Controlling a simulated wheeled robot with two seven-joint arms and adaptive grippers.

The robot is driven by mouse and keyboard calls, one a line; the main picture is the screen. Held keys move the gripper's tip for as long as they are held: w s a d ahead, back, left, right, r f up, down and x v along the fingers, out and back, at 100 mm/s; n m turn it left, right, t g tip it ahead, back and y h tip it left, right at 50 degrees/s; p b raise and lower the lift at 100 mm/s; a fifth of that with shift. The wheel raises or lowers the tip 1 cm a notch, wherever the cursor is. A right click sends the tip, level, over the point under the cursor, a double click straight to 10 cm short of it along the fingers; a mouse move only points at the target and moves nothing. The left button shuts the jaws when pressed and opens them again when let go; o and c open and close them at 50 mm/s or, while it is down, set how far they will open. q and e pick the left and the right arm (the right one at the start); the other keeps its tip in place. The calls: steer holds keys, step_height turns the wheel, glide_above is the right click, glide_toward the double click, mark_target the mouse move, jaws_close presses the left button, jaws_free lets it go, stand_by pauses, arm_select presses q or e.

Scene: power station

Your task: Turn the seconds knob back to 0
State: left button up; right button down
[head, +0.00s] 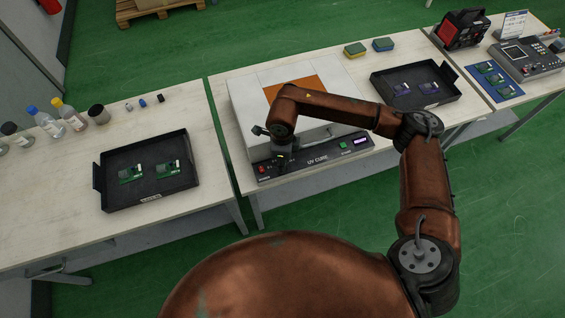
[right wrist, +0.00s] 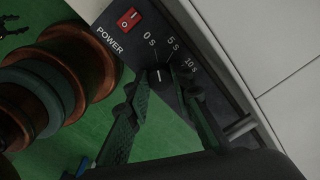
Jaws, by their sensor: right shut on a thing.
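The seconds knob (right wrist: 159,76) is a small black dial with a short white mark, on the dark front panel of the UV cure box (head: 237,103). Its scale reads 0 s, 5 s and 10 s. The mark appears to point upward in the right wrist view, around the gap between 0 s and 5 s; the exact setting is hard to read. My right gripper (head: 281,158) is at the panel's left part, its fingers on both sides of the knob and shut on it; it also shows in the right wrist view (right wrist: 162,84). The left gripper is out of view.
A red power switch (right wrist: 129,18) sits beside the knob. A green button (head: 343,146) and a lit display (head: 360,141) are farther right on the panel. Black trays with green boards (head: 131,174) and purple boards (head: 402,89) flank the box.

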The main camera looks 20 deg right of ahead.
steer(key=c, duration=1.7)
jaws_free()
step_height(320, 180, up, 12)
steer(key=shift+r, duration=0.1)
steer(key=shift+s, duration=0.1)
